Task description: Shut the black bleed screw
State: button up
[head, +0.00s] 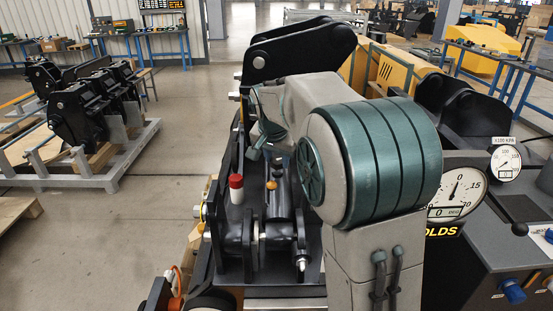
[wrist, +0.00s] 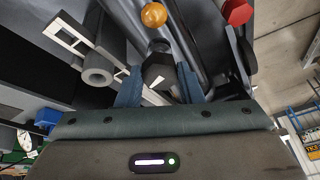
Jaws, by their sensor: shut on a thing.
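A black block-like head, which looks like the black bleed screw (wrist: 158,72), sits between the two blue fingers of my gripper (wrist: 160,82) in the wrist view. The fingers are closed on its sides. Its lower end is hidden, and I cannot tell how far it is turned. An orange ball-shaped knob (wrist: 153,15) stands just beyond it, and a red cap (wrist: 237,12) is to the right. In the head view the orange knob (head: 271,185) and the red-topped white cylinder (head: 236,188) show below my gripper, which is mostly hidden by my arm.
A black coupler frame (head: 240,235) with pins and lugs surrounds the work spot. A console with a large gauge (head: 458,192) and a smaller gauge (head: 506,160) stands at the right. More couplers rest on a pallet (head: 90,168) at the left. The floor between is clear.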

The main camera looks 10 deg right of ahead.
jog(key=shift+w+a+r+m, duration=0.1)
jog(key=shift+w+m, duration=0.05)
jog(key=shift+m, duration=1.75)
jog(key=shift+g, duration=0.3)
jog(key=o, duration=1)
jog(key=shift+c, duration=0.2)
jog(key=v, duration=1.3)
jog(key=shift+a+r, duration=0.3)
jog(key=shift+s, duration=0.25)
